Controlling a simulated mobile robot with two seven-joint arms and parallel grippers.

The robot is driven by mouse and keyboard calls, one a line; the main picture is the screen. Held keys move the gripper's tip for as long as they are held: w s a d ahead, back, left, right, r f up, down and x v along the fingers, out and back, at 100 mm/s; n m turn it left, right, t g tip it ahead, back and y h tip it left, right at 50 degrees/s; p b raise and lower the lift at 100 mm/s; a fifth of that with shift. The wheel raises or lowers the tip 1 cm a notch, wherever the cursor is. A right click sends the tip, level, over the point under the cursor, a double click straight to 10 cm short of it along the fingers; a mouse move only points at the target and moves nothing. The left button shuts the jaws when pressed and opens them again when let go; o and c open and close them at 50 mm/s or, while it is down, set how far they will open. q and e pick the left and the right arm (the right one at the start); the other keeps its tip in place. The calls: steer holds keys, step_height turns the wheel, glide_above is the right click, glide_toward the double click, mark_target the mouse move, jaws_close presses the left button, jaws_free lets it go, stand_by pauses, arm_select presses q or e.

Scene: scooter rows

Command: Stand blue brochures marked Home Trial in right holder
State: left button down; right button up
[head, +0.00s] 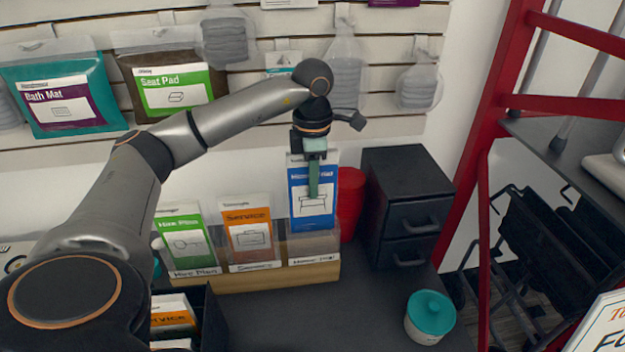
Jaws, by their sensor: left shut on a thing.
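A blue brochure (299,205) with a white picture panel is upright in my left gripper (314,190). The gripper is shut on it near its middle and hides part of its front and title. Its lower edge is at the top of the right holder (313,247), whose label appears to read Home Trial. I cannot tell whether the edge is just inside the holder or above it. It stands higher than the neighbouring brochures. My right gripper is not in view.
Green Hire Plans brochures (186,235) and orange Service brochures (247,237) stand in the left and middle holders. A red container (350,205) and black drawer unit (405,205) are close on the right. A teal-lidded pot (430,316) stands front right. A dark box (205,320) holds more brochures.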

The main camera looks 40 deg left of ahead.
arm_select(q)
steer(key=shift+f+b, duration=1.7)
steer(key=shift+f, duration=0.95)
steer(key=c, duration=0.8)
jaws_free()
steer(key=shift+r, duration=0.1)
steer(key=shift+o, duration=0.2)
steer(key=shift+a+r, duration=0.1)
steer(key=shift+r, duration=0.05)
